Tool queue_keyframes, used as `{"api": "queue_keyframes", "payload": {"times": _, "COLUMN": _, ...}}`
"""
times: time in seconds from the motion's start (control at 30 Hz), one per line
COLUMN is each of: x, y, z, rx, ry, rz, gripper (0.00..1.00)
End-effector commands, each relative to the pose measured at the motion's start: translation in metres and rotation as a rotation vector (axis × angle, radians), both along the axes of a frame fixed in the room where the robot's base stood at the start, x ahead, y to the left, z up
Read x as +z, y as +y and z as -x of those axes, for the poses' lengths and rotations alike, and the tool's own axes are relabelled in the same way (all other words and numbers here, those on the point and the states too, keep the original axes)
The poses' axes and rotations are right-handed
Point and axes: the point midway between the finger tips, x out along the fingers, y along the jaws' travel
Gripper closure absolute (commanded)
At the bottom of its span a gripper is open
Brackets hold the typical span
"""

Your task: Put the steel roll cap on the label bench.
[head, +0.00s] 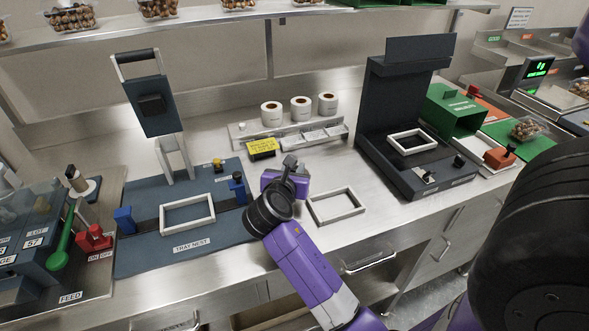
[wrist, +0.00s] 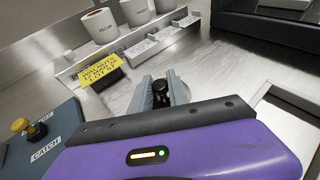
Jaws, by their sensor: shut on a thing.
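My gripper (wrist: 161,92) is shut on the dark knob of the steel roll cap (wrist: 160,93). Only the knob and a little of a pale round edge beside the right finger show in the wrist view; the fingers hide the rest. In the head view my gripper (head: 292,163) is over the label bench (head: 232,167), in front of the label rolls, and the cap is too small to make out. I cannot tell whether the cap touches the bench top.
Three label rolls (head: 300,107) stand on a rack behind a yellow sign (head: 262,147). A pale frame (head: 337,205) lies right of my gripper. The blue tray nest (head: 222,236) is left, a dark sealing machine (head: 405,125) right.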

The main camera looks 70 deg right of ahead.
Motion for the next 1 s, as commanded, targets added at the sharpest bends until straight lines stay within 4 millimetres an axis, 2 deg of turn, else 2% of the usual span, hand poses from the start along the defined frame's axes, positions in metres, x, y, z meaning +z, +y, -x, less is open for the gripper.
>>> {"api": "queue_keyframes", "payload": {"times": 0.17, "x": -0.003, "y": 0.000, "z": 0.000, "rx": 0.000, "ry": 0.001, "rz": -0.001, "gripper": 1.00}}
{"api": "queue_keyframes", "payload": {"times": 0.2, "x": -0.003, "y": 0.000, "z": 0.000, "rx": 0.000, "ry": 0.000, "rz": -0.001, "gripper": 0.72}}
{"api": "queue_keyframes", "payload": {"times": 0.27, "x": -0.003, "y": 0.000, "z": 0.000, "rx": 0.000, "ry": 0.000, "rz": 0.000, "gripper": 0.60}}
{"api": "queue_keyframes", "payload": {"times": 0.3, "x": -0.003, "y": 0.000, "z": 0.000, "rx": 0.000, "ry": 0.000, "rz": 0.000, "gripper": 0.58}}
{"api": "queue_keyframes", "payload": {"times": 0.67, "x": 0.001, "y": 0.000, "z": 0.000, "rx": -0.001, "ry": -0.002, "rz": 0.001, "gripper": 0.58}}
{"api": "queue_keyframes", "payload": {"times": 0.83, "x": 0.009, "y": 0.021, "z": 0.002, "rx": 0.002, "ry": 0.000, "rz": 0.001, "gripper": 0.58}}
{"api": "queue_keyframes", "payload": {"times": 1.0, "x": 0.021, "y": 0.055, "z": 0.006, "rx": 0.004, "ry": -0.001, "rz": 0.000, "gripper": 0.58}}
